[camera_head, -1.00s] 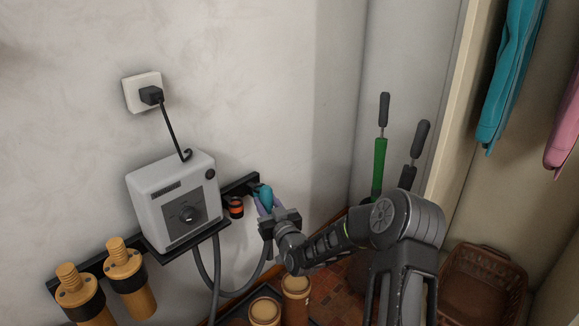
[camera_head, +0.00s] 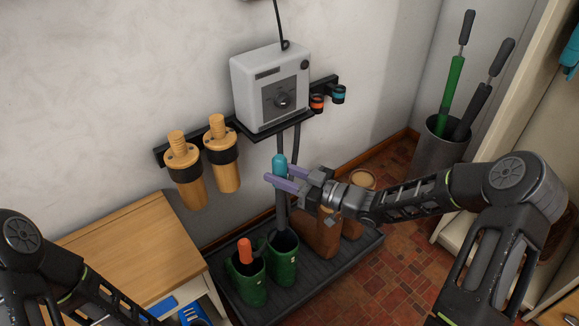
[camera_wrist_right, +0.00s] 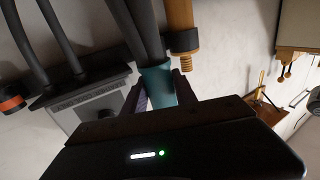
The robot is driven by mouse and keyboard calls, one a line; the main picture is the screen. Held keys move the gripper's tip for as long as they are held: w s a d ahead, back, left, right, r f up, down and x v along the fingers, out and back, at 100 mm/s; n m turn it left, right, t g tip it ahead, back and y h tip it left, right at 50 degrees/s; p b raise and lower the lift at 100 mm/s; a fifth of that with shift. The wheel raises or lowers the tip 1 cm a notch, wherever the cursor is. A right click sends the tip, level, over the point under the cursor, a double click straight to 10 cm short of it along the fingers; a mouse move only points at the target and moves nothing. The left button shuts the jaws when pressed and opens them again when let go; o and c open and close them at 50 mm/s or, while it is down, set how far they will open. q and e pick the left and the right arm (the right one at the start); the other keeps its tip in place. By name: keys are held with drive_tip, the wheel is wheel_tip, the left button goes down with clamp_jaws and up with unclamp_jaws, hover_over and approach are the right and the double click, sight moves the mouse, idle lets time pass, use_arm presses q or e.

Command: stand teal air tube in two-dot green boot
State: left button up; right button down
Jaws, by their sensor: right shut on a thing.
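The teal air tube has a teal cuff (camera_head: 279,166) above a long grey hose (camera_head: 282,215). A second green boot (camera_head: 249,284) to the left holds an orange-topped piece (camera_head: 244,250). The dots on the boots are too small to read. In the right wrist view the teal cuff (camera_wrist_right: 157,82) is between the fingers. My left gripper is out of view.
A wooden cabinet (camera_head: 135,250) is at left.

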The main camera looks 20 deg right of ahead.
sight(282, 223)
idle(0.3)
